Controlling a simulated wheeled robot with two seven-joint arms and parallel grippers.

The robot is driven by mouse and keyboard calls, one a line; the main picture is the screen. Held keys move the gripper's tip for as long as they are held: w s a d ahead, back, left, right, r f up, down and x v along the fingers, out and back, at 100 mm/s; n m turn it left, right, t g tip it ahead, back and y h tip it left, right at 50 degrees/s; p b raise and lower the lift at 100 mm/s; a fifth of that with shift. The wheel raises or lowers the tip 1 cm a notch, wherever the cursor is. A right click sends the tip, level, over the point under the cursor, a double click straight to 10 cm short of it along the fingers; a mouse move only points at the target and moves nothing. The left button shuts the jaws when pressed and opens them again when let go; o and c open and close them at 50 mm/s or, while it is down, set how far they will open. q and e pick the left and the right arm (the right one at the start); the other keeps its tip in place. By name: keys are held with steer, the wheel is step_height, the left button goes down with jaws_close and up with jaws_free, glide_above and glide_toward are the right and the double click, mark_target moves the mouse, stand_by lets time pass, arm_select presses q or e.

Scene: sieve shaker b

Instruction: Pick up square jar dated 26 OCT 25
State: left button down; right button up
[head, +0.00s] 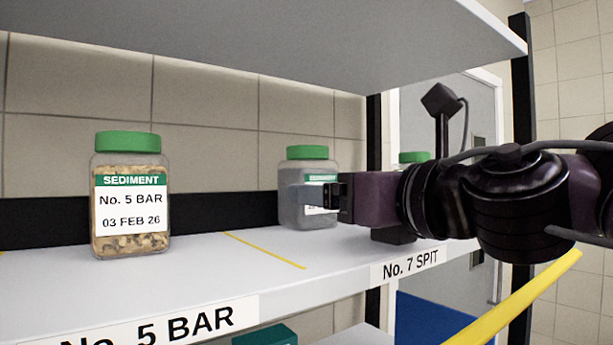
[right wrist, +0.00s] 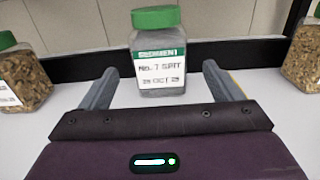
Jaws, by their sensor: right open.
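A square clear jar with a green lid and grey contents (head: 301,168) stands upright on the shelf, partly hidden by my right gripper. In the right wrist view this jar (right wrist: 155,50) faces me, its label reading No. 7 SPIT and an OCT date whose digits are blurred. My right gripper (head: 318,198) is open and empty, coming in from the right at the height of the jar's body. In the right wrist view its two fingers (right wrist: 160,75) are spread and point toward the jar, which appears centred between them. My left gripper is not in view.
A jar labelled No. 5 BAR, 03 FEB 26 (head: 130,205) stands to the left. Another green-lidded jar (head: 414,157) is mostly hidden behind my right arm; it shows at right in the wrist view (right wrist: 304,58). An upper shelf (head: 260,45) hangs overhead. Yellow tape (head: 264,249) marks the shelf.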

steer(key=shift+x, duration=1)
steer(key=p+x, duration=0.3)
steer(key=x, duration=0.1)
steer(key=shift+w+a+f, duration=0.1)
steer(key=shift+w+a, duration=0.25)
steer(key=shift+w, duration=0.05)
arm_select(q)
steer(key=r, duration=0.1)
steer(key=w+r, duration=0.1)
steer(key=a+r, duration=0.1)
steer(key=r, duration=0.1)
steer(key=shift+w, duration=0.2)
arm_select(e)
steer(key=shift+s, duration=0.1)
steer(key=shift+d, duration=0.1)
steer(key=shift+c, duration=1.2)
steer(key=c, duration=1.2)
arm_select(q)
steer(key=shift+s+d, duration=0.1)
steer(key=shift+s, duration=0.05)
arm_select(e)
steer(key=shift+c, duration=0.2)
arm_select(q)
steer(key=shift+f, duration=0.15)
arm_select(e)
steer(key=shift+s+d, duration=0.1)
